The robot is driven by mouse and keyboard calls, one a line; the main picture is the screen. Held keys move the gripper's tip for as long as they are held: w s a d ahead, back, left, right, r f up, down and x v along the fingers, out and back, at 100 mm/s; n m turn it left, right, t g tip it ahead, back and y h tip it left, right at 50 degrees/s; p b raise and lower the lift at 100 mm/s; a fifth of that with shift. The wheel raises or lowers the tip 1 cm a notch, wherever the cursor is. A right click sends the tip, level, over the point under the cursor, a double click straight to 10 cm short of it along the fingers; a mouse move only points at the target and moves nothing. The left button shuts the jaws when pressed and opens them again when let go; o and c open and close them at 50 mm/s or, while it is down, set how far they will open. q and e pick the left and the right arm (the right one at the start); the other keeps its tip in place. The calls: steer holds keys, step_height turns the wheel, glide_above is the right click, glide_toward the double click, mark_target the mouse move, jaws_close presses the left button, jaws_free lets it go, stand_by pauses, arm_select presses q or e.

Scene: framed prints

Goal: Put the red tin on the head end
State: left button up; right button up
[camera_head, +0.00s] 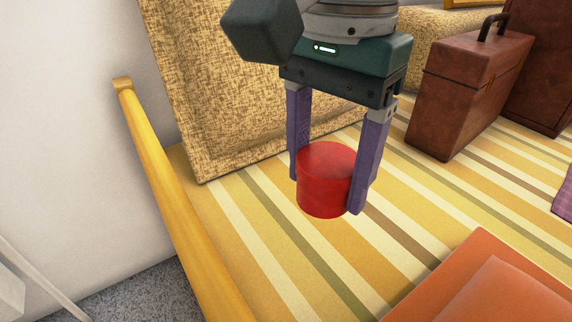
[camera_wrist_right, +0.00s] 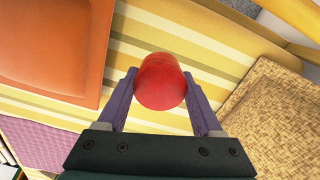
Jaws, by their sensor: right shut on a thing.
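The red tin (camera_head: 325,182) is a short, glossy red cylinder. My right gripper (camera_head: 327,190) is shut on it, with one purple finger on each side. The tin is upright over the striped bed cover (camera_head: 262,225); I cannot tell whether it touches the cover. In the right wrist view the tin (camera_wrist_right: 160,82) sits between the two fingertips of my right gripper (camera_wrist_right: 163,90). The yellow bed rail (camera_head: 168,190) runs along the left end of the bed, left of the tin. My left gripper is not in view.
A tan woven cushion or panel (camera_head: 205,90) leans behind the tin. A brown case (camera_head: 465,90) stands at the back right. An orange folder-like object (camera_head: 490,285) lies at the front right, also in the right wrist view (camera_wrist_right: 55,45). A purple cloth (camera_wrist_right: 40,145) lies nearby. Striped cover left of the tin is clear.

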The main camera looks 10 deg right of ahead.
steer(key=b, duration=0.3)
glide_above(315, 267)
step_height(315, 267, down, 9)
steer(key=shift+r, duration=0.2)
arm_select(q)
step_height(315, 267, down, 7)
steer(key=b, duration=0.2)
steer(key=shift+b, duration=0.3)
arm_select(e)
steer(key=shift+f, duration=2.05)
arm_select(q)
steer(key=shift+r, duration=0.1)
arm_select(e)
steer(key=shift+f, duration=0.15)
steer(key=o, duration=1.5)
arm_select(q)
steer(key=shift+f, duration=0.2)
arm_select(e)
steer(key=shift+r, duration=0.35)
arm_select(q)
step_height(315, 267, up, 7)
steer(key=p, duration=0.6)
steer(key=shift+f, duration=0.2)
arm_select(e)
step_height(315, 267, up, 12)
steer(key=shift+f, duration=0.2)
